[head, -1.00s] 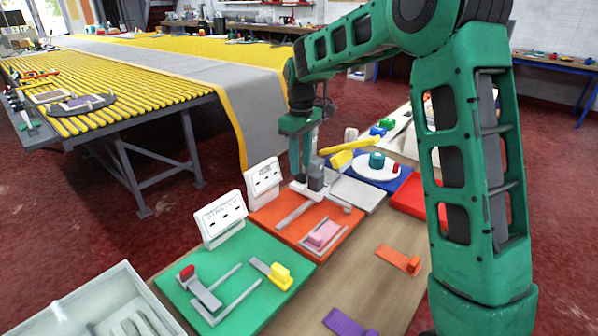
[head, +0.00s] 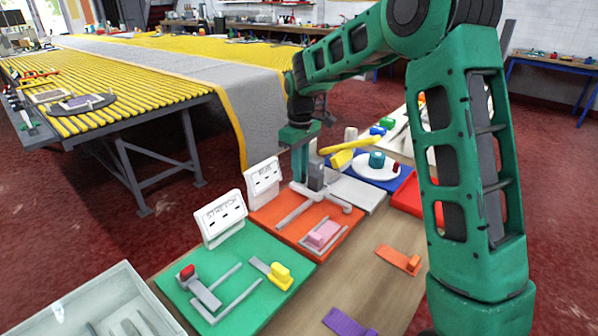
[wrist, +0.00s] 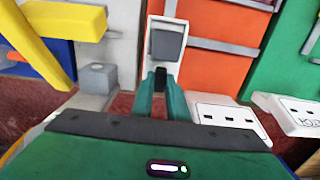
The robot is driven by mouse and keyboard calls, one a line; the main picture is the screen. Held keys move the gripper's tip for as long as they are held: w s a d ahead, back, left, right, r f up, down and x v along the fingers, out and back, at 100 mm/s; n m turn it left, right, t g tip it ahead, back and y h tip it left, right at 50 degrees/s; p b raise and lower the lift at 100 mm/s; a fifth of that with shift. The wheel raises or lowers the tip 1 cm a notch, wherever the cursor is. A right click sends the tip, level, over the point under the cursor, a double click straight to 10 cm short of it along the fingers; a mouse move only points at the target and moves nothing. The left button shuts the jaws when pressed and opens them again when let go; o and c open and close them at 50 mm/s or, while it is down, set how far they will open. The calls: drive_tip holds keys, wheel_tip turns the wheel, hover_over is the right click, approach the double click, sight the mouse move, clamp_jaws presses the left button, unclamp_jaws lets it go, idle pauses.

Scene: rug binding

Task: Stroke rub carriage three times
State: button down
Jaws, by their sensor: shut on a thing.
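The rub carriage, a grey block (head: 316,178) on a white plate, sits on the orange board (head: 268,212) near its far edge, beside a grey rail (head: 294,214). My gripper (head: 305,183) reaches down to it from above and is shut on the carriage. The exact grip is partly hidden in the head view. A white sign (head: 263,177) stands at the board's far left edge.
A pink block (head: 322,233) lies in a grey bracket on the orange board. The green board (head: 236,305) with a stretch sign (head: 222,217) is nearer. A yellow handle (head: 350,147) and grey panel (head: 356,190) lie right of my gripper.

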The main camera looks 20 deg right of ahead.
drive_tip(key=s+a, duration=0.2)
drive_tip(key=a, duration=0.1)
drive_tip(key=s+a, duration=0.3)
drive_tip(key=a, duration=0.1)
drive_tip(key=s+a, duration=0.2)
drive_tip(key=a, duration=0.2)
drive_tip(key=shift+s+a, duration=0.1)
drive_tip(key=shift+s, duration=0.1)
drive_tip(key=c, duration=1.7)
unclamp_jaws()
drive_tip(key=shift+a, duration=0.1)
drive_tip(key=shift+r, duration=0.1)
wheel_tip(320, 180, up, 11)
drive_tip(key=shift+f, duration=0.2)
